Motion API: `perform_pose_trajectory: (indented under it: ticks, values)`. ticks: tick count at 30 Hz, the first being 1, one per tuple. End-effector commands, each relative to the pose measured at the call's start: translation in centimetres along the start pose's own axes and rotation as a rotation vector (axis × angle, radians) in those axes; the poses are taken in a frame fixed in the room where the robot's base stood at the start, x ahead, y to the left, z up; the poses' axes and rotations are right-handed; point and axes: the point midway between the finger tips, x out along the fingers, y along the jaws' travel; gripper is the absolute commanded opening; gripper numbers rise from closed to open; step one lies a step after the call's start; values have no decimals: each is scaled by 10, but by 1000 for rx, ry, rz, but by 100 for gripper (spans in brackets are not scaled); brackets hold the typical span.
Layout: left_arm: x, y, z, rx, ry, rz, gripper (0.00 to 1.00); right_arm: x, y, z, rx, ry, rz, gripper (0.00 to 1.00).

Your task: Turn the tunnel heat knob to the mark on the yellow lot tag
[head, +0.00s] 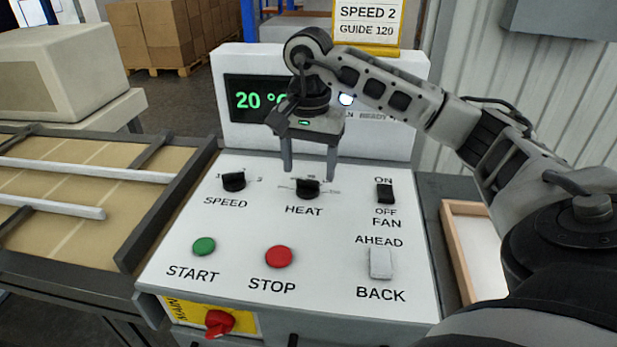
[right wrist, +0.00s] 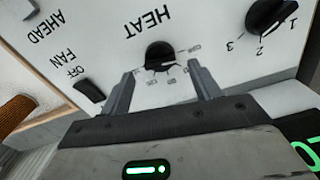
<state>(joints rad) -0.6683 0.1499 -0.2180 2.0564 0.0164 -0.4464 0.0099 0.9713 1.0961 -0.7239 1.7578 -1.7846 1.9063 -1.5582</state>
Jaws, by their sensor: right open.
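The black heat knob (head: 308,189) sits on the white sloped panel above the word HEAT; it also shows in the right wrist view (right wrist: 160,55). Its scale marks are too small to read surely. My right gripper (head: 310,177) is open and points down at the knob. In the right wrist view the fingers (right wrist: 162,75) stand apart, one on each side of the knob, with gaps to it. The yellow lot tag (head: 368,22) at the top reads SPEED 2 and GUIDE 120; its upper part is out of frame. My left gripper is not in view.
The speed knob (head: 233,181) is left of the heat knob, the fan switch (head: 385,194) right. Green start (head: 204,246) and red stop (head: 279,257) buttons and an ahead/back switch (head: 381,263) sit nearer. The display (head: 255,99) reads 20 °C, partly hidden by my arm.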

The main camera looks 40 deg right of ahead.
Motion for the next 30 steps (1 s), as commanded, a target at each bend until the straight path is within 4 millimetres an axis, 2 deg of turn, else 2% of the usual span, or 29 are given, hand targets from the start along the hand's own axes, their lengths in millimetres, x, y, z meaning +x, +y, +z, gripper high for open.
perform_pose_trajectory:
  ticks: [3,6,17,21,22,30]
  values:
    - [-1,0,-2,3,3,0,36,16,0,0,1,-1,3,62]
    - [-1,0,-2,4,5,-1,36,23,0,0,0,0,1,62]
    - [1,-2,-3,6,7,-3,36,28,0,0,0,0,0,62]
    - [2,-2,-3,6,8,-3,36,28,0,0,0,0,0,23]
    - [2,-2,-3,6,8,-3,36,28,0,0,0,0,0,19]
    - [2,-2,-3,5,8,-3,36,28,0,0,14,0,1,19]
